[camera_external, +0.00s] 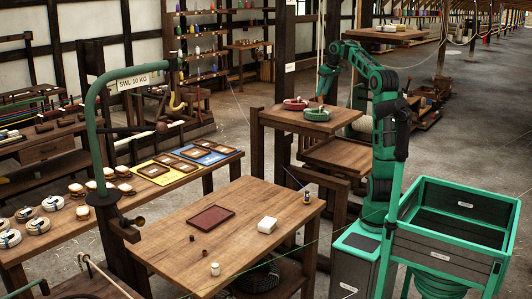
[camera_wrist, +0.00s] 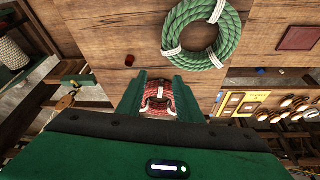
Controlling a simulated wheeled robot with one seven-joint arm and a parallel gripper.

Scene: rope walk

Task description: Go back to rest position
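My gripper (camera_wrist: 159,92) shows in the wrist view with its two green fingers apart. A red rope coil (camera_wrist: 158,104) with white bindings shows in the gap between them. The fingers hide its sides, and I cannot tell whether they touch it. In the external view the red coil (camera_external: 293,105) lies on the small raised wooden table (camera_external: 340,119). A green rope coil (camera_external: 317,115) lies to its right, and my gripper (camera_external: 321,97) is low, close by the coils. The green coil (camera_wrist: 233,36) lies clear of the fingers in the wrist view.
A green-framed bin (camera_external: 452,259) stands right of my arm. A post (camera_external: 285,80) rises behind the raised table. Open floor lies at the back right.

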